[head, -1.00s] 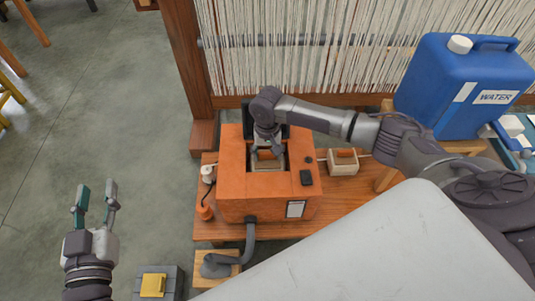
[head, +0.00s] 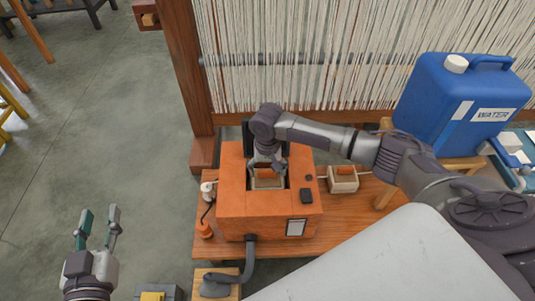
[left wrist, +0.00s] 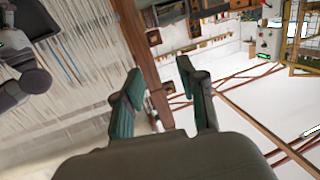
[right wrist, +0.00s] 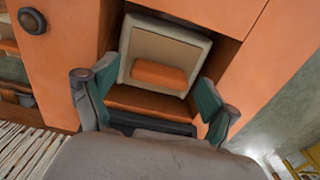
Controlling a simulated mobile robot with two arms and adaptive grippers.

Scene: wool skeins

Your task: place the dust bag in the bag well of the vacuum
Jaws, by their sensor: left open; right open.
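The orange vacuum (head: 236,215) stands on a low wooden bench, its square bag well (right wrist: 218,52) open at the top. The beige dust bag (right wrist: 140,43) with an orange block on it sits inside the well; it also shows in the head view (head: 266,184). Its depth and whether it rests on the well floor are hard to tell. My right gripper (head: 268,168) is over the well, open, with its fingers on either side of the bag's orange block, apart from it. My left gripper (head: 100,218) is open and empty over the floor at the left.
A beige box with an orange top (head: 343,181) sits on the bench (head: 330,222) right of the vacuum. A grey hose (head: 248,262) hangs at its front. A blue water can (head: 440,105) stands right, near my right arm. A loom (head: 290,60) rises behind.

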